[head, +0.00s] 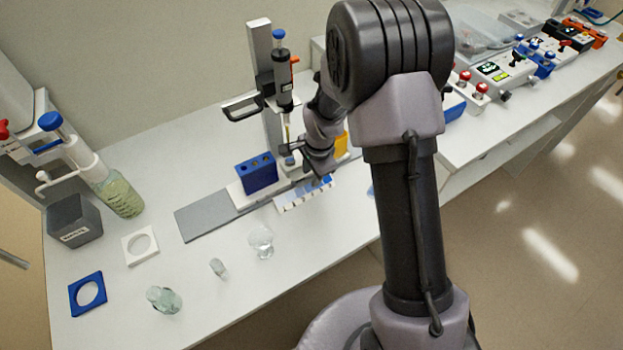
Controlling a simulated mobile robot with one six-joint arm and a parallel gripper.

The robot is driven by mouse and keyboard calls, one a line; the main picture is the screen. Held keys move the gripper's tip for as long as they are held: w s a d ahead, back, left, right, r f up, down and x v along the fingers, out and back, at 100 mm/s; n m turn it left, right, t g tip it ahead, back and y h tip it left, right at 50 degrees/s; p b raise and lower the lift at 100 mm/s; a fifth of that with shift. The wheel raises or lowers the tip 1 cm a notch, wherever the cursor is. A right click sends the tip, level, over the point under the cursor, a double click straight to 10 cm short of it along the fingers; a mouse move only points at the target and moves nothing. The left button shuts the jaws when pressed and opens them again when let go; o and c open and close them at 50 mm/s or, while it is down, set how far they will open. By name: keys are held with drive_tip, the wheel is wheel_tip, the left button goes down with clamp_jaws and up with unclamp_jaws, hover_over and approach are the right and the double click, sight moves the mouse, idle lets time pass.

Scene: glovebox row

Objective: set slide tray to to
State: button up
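A grey flat rail (207,222) lies on the white bench below the upright dispenser stand. A white tray-like plate (240,197) sits on it and carries a blue block (257,173) with holes in its top. I take this plate to be the slide tray, but no name on it is readable. A white strip with blue patches (305,195) runs along the front of the rail. My gripper (318,172) is at the right part of the rail, close above the strip, right of the blue block. My arm hides part of it. I cannot tell whether its fingers are open or touching anything.
The dispenser (284,85) rises just behind my gripper, with a black handle (242,107) at left. Glassware, including a clear beaker (261,242), stands at the front. A grey waste box (74,220) is at left. Control boxes (497,70) stand at upper right.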

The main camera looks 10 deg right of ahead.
drive_tip(key=shift+w+f, duration=0.1)
drive_tip(key=shift+f, duration=0.55)
drive_tip(key=shift+c, duration=0.2)
clamp_jaws()
idle(0.5)
idle(0.3)
